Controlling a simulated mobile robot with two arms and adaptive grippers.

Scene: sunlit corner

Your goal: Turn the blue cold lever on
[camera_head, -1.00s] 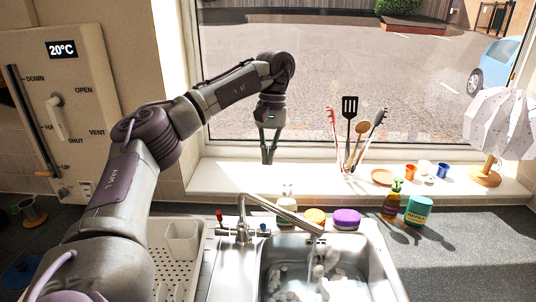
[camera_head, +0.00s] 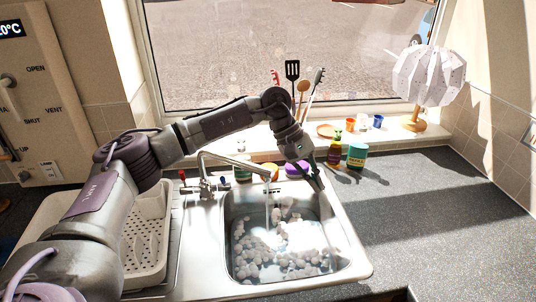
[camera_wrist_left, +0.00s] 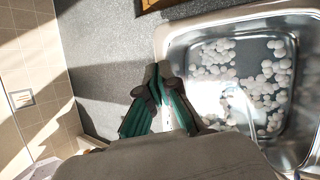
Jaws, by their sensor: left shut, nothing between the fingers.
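The blue cold lever (camera_head: 223,181) is a small blue-tipped handle on the right side of the chrome tap (camera_head: 205,187). A red-tipped lever (camera_head: 182,175) is on its left side. The tap's spout (camera_head: 235,162) reaches right over the sink, and a pale streak like running water hangs below its end. My left gripper (camera_head: 317,184) is over the sink's back right rim, well right of the blue lever and apart from it. Its fingers (camera_wrist_left: 164,72) are shut and empty in the wrist view. My right gripper is out of view.
The steel sink (camera_head: 345,245) holds many white pebble-like pieces. A white rack (camera_head: 145,245) stands left. Sponges, a bottle (camera_head: 334,154) and a teal tub (camera_head: 357,155) stand behind the sink. Utensils and a lamp (camera_head: 428,77) are on the sill. The right counter (camera_head: 440,215) is clear.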

